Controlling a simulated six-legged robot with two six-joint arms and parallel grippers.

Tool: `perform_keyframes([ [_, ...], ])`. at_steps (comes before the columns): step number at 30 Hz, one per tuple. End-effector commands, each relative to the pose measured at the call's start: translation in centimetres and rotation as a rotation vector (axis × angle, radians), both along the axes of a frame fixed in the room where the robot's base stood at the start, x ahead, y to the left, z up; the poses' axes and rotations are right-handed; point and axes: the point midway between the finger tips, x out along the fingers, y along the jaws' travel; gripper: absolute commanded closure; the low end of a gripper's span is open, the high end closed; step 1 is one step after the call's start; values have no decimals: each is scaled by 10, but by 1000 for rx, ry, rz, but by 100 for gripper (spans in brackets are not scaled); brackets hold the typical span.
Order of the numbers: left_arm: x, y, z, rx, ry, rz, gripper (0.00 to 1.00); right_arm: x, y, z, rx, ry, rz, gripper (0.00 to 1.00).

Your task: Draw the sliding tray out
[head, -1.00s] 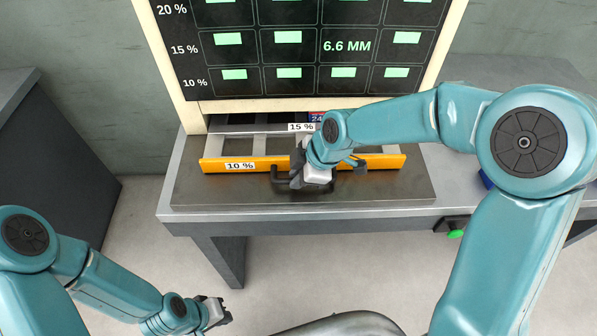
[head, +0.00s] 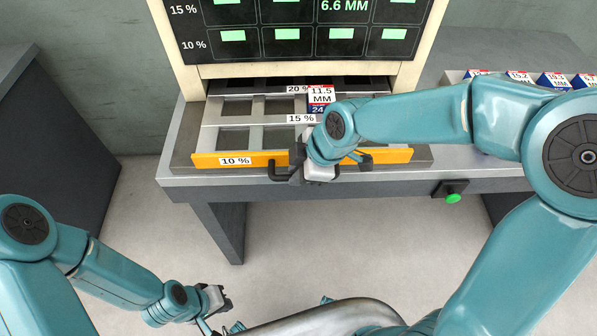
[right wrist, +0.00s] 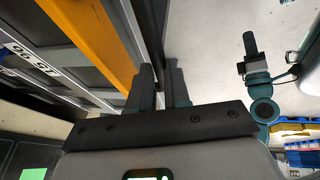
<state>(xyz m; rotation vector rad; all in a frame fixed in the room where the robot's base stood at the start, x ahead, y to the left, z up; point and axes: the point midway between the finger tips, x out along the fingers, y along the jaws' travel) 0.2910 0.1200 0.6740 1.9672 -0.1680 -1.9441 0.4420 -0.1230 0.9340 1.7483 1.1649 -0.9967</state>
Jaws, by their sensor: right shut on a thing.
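The sliding tray (head: 262,157) has an orange front marked 10 % and a grey slatted bed marked 15 % and 20 %. It is part way out of the cream-framed cabinet. Its black bar handle (head: 279,174) is on the orange front and shows as a dark bar in the right wrist view (right wrist: 150,35). My right gripper (head: 308,170) is shut on the handle; its fingers (right wrist: 160,88) straddle the bar in the right wrist view, and it hides the handle's middle. My left gripper (head: 217,301) is low at the left, away from the tray; its finger gap is unclear.
A block marked 11.5 MM (head: 321,97) lies in the tray's bed. The display panel (head: 300,30) is above the tray. Several similar blocks stand in a rack (head: 453,76) at the right. A green button (head: 453,198) is on the bench front. Floor in front is open.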

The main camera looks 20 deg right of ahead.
Motion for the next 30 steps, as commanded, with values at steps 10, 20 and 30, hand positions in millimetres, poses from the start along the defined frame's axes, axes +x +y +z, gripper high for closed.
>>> perform_keyframes([
  [10, 0, 0, 0, 0, 0, 0, 100, -1, 0, 0, 0, 0, -1, 58],
  [20, 0, 0, 1, 0, 0, 0, 100, -9, -11, 33, 1, -8, -2, 58],
  [30, 0, 0, 3, 0, 0, 0, 100, -32, -40, 114, 1, -6, -3, 58],
])
